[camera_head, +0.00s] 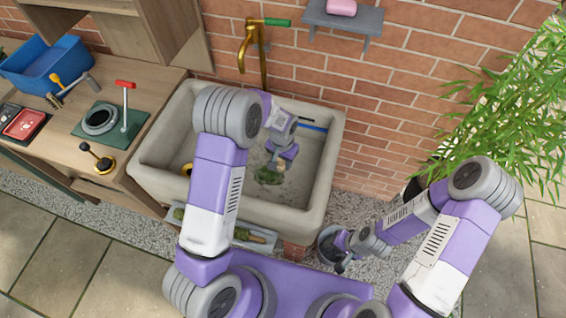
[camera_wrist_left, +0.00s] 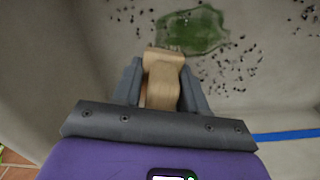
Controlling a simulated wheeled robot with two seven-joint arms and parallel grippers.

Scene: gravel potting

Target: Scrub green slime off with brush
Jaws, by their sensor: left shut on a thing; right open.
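The green slime (camera_head: 268,177) is a patch on the floor of the stone sink (camera_head: 320,175). In the left wrist view the slime (camera_wrist_left: 192,30) lies just beyond the brush, with dark specks of gravel around it. My left gripper (camera_head: 280,160) is down inside the sink, shut on the wooden brush (camera_wrist_left: 163,80). Its bristles are hidden from the wrist view, and I cannot tell whether they touch the slime.
A brass tap (camera_head: 262,58) rises behind the sink. A blue strip (camera_head: 313,126) lies in the sink's back right. The wooden counter (camera_head: 60,130) at left holds a blue tub (camera_head: 45,72) and tools. A tray (camera_head: 258,246) sits before the sink; bamboo (camera_head: 520,110) stands at right.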

